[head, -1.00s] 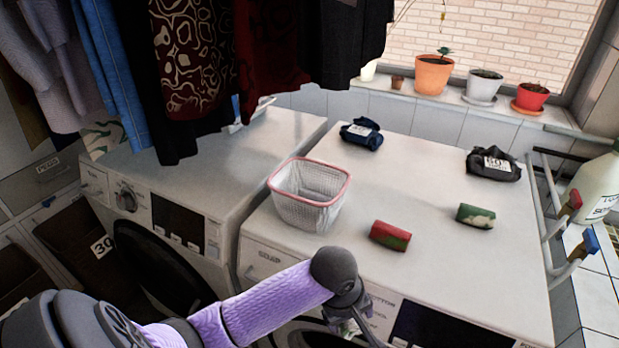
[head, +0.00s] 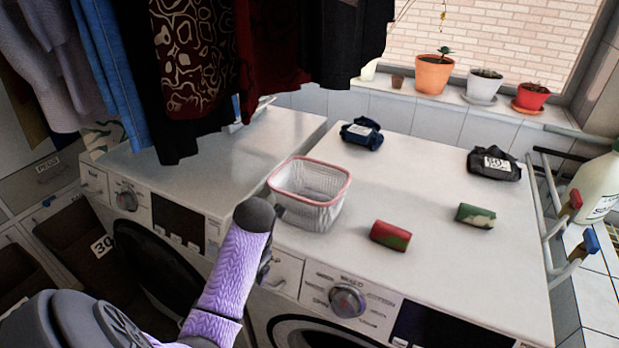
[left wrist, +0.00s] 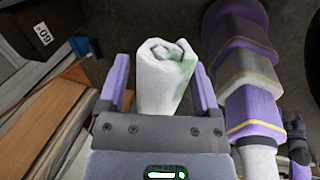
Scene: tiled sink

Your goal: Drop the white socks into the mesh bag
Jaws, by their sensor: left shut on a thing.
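The mesh bag (head: 308,205), white with a pink rim, stands upright and open on the right washing machine, near its left edge. The white socks (left wrist: 163,78) are a rolled white bundle with green patches. In the left wrist view they sit between the purple fingers of my left gripper (left wrist: 160,85), which is shut on them. In the head view my left arm reaches up in front of the machines, just left of and below the bag. There the gripper and socks are mostly hidden behind the arm. My right gripper is not in view.
A red-green roll (head: 390,235) and a green-white roll (head: 475,216) lie right of the bag. A dark blue bundle (head: 362,134) and a black bundle (head: 493,163) lie farther back. Clothes (head: 205,60) hang over the left machine (head: 200,170). A rack (head: 548,210) stands at right.

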